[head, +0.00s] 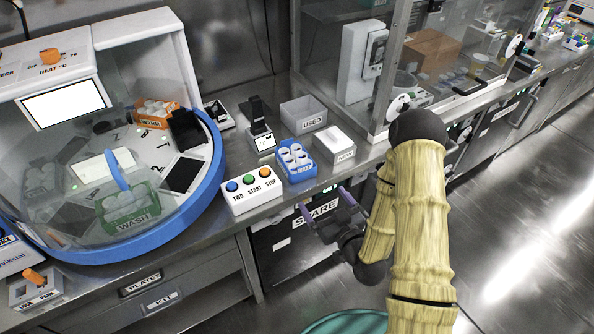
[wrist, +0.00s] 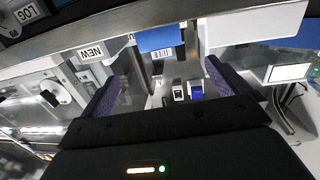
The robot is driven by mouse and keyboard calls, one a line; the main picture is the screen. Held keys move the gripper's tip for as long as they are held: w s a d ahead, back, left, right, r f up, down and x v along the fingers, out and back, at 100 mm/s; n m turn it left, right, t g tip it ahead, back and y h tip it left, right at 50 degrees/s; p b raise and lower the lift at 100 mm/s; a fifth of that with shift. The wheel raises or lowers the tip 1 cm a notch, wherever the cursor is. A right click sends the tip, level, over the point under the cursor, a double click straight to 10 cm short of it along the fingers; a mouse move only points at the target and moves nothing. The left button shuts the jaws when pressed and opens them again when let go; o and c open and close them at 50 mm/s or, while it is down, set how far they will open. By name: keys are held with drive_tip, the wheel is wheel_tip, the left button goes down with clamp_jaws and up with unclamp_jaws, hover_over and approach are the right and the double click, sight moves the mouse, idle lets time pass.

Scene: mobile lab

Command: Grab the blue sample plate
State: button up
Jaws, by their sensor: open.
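The blue sample plate (head: 295,160) is a blue rack with round pale wells. It sits on the steel counter, right of the button box and in front of the grey USED bin. My gripper (head: 326,205) is in front of the counter edge, lower right of the plate and apart from it. Its purple-lined fingers are spread and empty. In the wrist view, a blue face with a barcode (wrist: 157,40), which looks like the plate, lies ahead between the fingers (wrist: 160,78).
A white button box (head: 251,190) stands left of the plate. The USED bin (head: 304,114) and the white NEW box (head: 334,145) stand close behind and right. A large round machine with a blue rim (head: 218,165) fills the left. Drawers lie below the counter.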

drive_tip(key=shift+s+a, duration=0.15)
drive_tip(key=shift+s, duration=0.1)
drive_tip(key=b, duration=0.8)
approach(298, 160)
drive_tip(key=x, duration=0.3)
drive_tip(key=p+x, duration=0.1)
drive_tip(key=shift+w+a+f, duration=0.2)
drive_tip(key=shift+a+f, duration=0.1)
drive_tip(key=shift+a, duration=0.05)
drive_tip(key=shift+x, duration=2.65)
drive_tip(key=shift+d+r, duration=0.15)
drive_tip(key=shift+r, duration=0.1)
drive_tip(key=shift+c, duration=0.4)
